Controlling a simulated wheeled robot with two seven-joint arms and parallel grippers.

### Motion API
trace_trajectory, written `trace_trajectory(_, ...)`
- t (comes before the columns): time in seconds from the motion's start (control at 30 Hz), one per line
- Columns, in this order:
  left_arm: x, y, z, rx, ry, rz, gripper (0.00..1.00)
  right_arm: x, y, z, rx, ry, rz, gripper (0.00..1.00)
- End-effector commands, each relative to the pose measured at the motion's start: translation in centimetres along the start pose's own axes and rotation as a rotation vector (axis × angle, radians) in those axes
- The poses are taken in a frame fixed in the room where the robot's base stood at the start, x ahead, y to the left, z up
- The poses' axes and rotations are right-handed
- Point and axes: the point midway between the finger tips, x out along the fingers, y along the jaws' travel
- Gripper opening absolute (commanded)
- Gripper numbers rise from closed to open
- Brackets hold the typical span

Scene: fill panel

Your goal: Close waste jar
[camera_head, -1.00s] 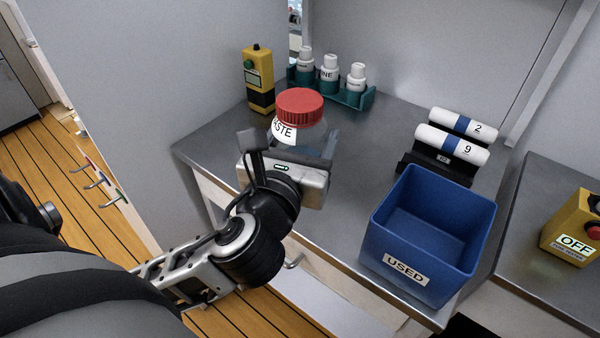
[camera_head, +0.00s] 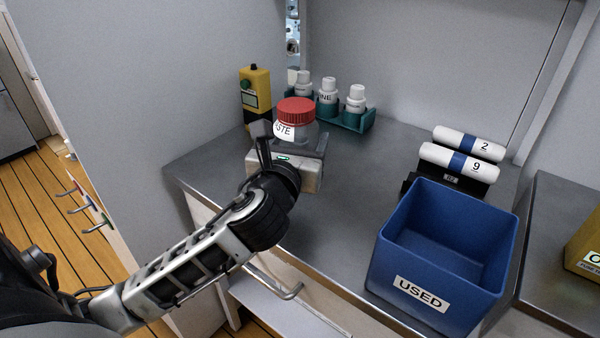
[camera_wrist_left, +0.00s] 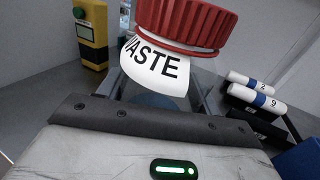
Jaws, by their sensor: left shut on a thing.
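The waste jar is clear with a white WASTE label and a red ribbed lid (camera_head: 296,110). The lid sits on top of the jar, and it also shows large in the left wrist view (camera_wrist_left: 187,22). My left gripper (camera_head: 296,138) is shut on the jar's body, below the lid, with a finger on each side. The label (camera_wrist_left: 157,66) faces the wrist camera. The jar's lower part is hidden behind my gripper, so I cannot tell whether its base touches the counter. My right gripper is not in view.
Behind the jar stand a yellow device (camera_head: 256,88) and a teal rack (camera_head: 356,121) with white bottles. A blue USED bin (camera_head: 440,260) and a black holder with white rolls (camera_head: 460,152) stand right. The middle of the counter (camera_head: 350,200) is clear.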

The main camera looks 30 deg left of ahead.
Motion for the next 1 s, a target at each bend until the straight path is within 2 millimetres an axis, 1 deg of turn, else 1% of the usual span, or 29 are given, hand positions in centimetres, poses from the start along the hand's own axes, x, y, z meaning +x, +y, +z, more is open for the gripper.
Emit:
trace_trajectory(0.03, 0.8, 0.2, -1.4, 0.002, 0.003, 0.002, 0.01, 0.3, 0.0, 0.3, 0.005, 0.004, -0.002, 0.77)
trace_trajectory(0.13, 1.9, 0.5, -2.6, 0.000, 0.001, 0.002, 0.01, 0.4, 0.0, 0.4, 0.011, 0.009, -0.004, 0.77)
trace_trajectory(0.23, 2.5, 0.6, -3.3, 0.000, -0.001, 0.001, 0.01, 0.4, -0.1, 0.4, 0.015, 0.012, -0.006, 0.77)
trace_trajectory(0.6, 2.8, 0.6, -3.5, 0.000, -0.002, 0.000, 0.01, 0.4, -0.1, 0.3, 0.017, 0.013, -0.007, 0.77)
trace_trajectory(0.7, 3.5, 0.8, -4.7, 0.000, 0.001, 0.001, 0.01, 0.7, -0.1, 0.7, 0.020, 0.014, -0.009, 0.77)
trace_trajectory(0.83, 3.5, 0.8, -6.9, -0.001, 0.003, 0.000, 0.01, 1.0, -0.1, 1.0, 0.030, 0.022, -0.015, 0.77)
trace_trajectory(0.9, 3.5, 0.8, -7.4, 0.000, 0.001, 0.000, 0.01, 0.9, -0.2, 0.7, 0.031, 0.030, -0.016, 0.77)
trace_trajectory(1.0, 3.5, 0.8, -7.5, 0.000, 0.000, -0.001, 0.01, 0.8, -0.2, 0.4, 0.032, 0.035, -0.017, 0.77)
